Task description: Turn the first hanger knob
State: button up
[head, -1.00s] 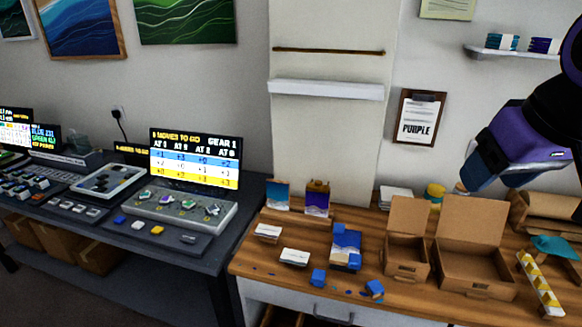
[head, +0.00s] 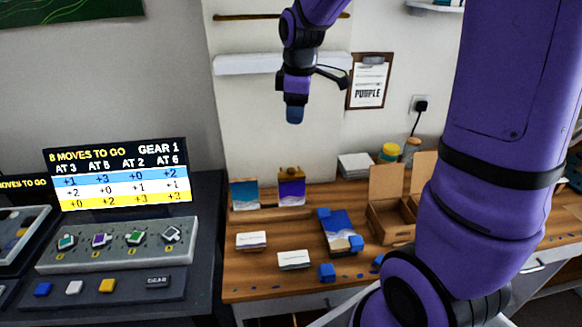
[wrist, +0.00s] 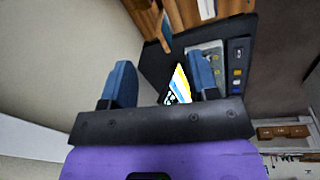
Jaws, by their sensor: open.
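A grey control panel (head: 120,252) on the dark desk carries a row of knobs. The leftmost knob (head: 66,242) is teal, followed by a purple one (head: 101,240), a green one (head: 135,238) and a pale grey one (head: 171,234). My gripper (head: 295,113) hangs in the air, up and to the right of the panel, well apart from the knobs. In the wrist view its two blue fingers (wrist: 162,82) are spread and empty. The panel (wrist: 207,55) shows there partly behind the right finger; I cannot tell its knobs apart.
A screen (head: 120,175) behind the panel reads "8 moves to go", "Gear 1". Coloured buttons (head: 107,286) lie in front of the panel. The wooden table (head: 240,270) at right holds cards, blue blocks and cardboard boxes. The air above the panel is clear.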

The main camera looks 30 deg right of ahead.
aim_at(291, 170)
jog(key=w+d+f+n, duration=0.1)
jog(key=w+f, duration=0.1)
jog(key=f, duration=0.5)
jog(key=w+d+f+n+g, duration=0.1)
jog(key=w+f+n, duration=0.1)
jog(key=f, duration=0.6)
jog(key=w+d+f+n, duration=0.1)
jog(key=w+f, duration=0.3)
jog(key=f, duration=0.4)
jog(key=shift+d+n+g, duration=0.3)
jog(key=shift+n, duration=0.2)
jog(key=shift+c, duration=0.5)
jog(key=c, duration=0.8)
jog(key=shift+c, duration=0.2)
